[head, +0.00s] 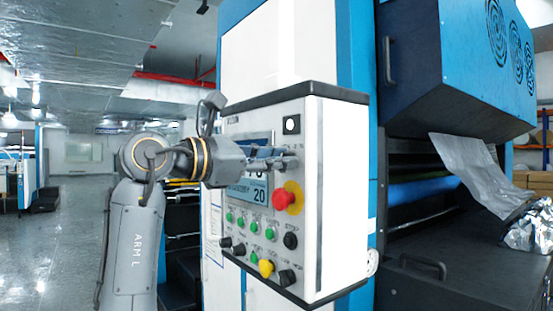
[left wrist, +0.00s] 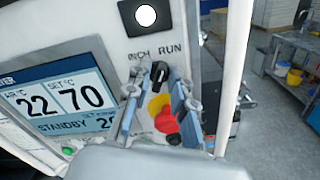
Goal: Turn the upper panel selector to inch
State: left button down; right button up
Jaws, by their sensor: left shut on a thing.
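The upper panel selector (left wrist: 160,72) is a small black knob below the printed INCH and RUN labels, seen in the left wrist view. My left gripper (left wrist: 158,90) has one finger on each side of it and is shut on it. Which label the knob points to is hard to tell. In the head view my left gripper (head: 288,163) reaches across the upper part of the control panel (head: 340,190) from the left and hides the selector. My right gripper is in neither view.
A red emergency button (head: 284,199) on yellow sits just below the gripper. A display (head: 240,195) is to its left, a white lamp (head: 291,124) above. Green buttons, black knobs and a yellow knob (head: 266,268) fill the lower panel. Blue machine housing (head: 450,70) stands at right.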

pick_arm(q)
jog(key=shift+a, duration=0.1)
jog(key=shift+w+a+n+b, duration=0.1)
jog(key=shift+n+b, duration=0.6)
jog(key=shift+n, duration=2.15)
jog(key=shift+w+n+b, duration=0.1)
jog(key=shift+n+b, duration=0.55)
jog(key=shift+n, duration=2.2)
jog(key=c, duration=1.4)
grip_release()
jog(key=shift+c, duration=0.2)
jog(key=v, duration=1.2)
